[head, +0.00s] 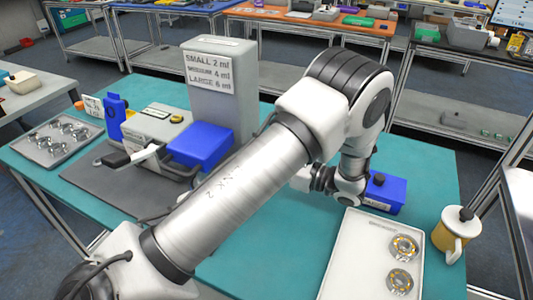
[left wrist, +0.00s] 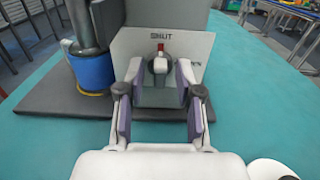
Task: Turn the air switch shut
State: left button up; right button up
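The air switch shows in the left wrist view as a grey rotary knob (left wrist: 160,65) on a light panel (left wrist: 200,42). The word SHUT is printed above it, and a red mark (left wrist: 160,48) sits at the knob's top. My left gripper (left wrist: 160,74) is open, its two fingers on either side of the knob. I cannot tell whether they touch it. In the head view my left arm reaches across from the lower left and hides the switch and the fingertips. My right gripper is in neither view.
A blue cylinder (left wrist: 92,72) stands left of the panel on a dark mat (left wrist: 50,100).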

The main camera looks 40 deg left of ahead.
pick_arm(q)
jog(key=v, duration=1.2)
